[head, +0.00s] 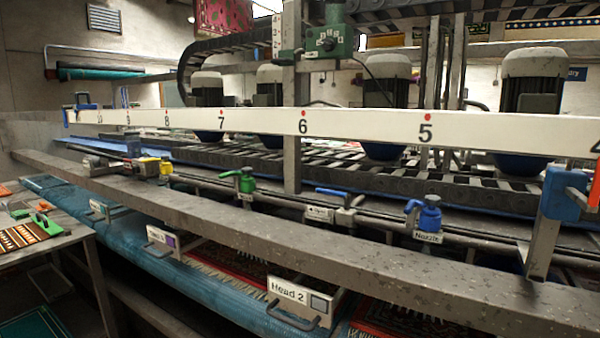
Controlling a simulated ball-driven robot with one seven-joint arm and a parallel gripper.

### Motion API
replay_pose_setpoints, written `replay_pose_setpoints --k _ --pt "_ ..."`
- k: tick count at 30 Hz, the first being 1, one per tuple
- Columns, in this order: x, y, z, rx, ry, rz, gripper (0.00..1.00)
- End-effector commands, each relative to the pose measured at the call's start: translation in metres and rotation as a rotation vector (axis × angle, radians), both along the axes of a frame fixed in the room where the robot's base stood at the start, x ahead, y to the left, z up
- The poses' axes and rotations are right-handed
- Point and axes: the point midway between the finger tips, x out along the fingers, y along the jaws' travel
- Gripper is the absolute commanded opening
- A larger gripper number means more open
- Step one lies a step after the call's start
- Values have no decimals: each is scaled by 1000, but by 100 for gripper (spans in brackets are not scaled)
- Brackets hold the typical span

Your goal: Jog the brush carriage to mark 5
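A long white scale bar (360,124) runs across the view, with numbers rising from right to left and a red dot above most of them. Mark 5 (425,130) is right of centre, mark 6 (303,125) is near the middle, and a 4 is cut off at the right edge. An orange upright piece (594,190) stands at the right edge, just below the 4, near a blue block (562,194). Large grey motors (387,78) stand behind the bar; which part is the brush carriage I cannot tell. My gripper is not in view.
A green control box (328,42) is on a post behind the bar. Blue (428,214) and green (245,180) valves line a pipe behind a grey front beam (300,243). A drawer labelled Head 2 (295,298) is below. A side table (60,245) stands at left.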

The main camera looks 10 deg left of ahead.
Motion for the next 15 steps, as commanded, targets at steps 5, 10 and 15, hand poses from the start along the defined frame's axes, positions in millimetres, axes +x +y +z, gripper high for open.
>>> replay_pose_setpoints --k 5,10,15 --pt "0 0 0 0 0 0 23" --pt "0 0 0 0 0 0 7" --pt "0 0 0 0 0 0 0"
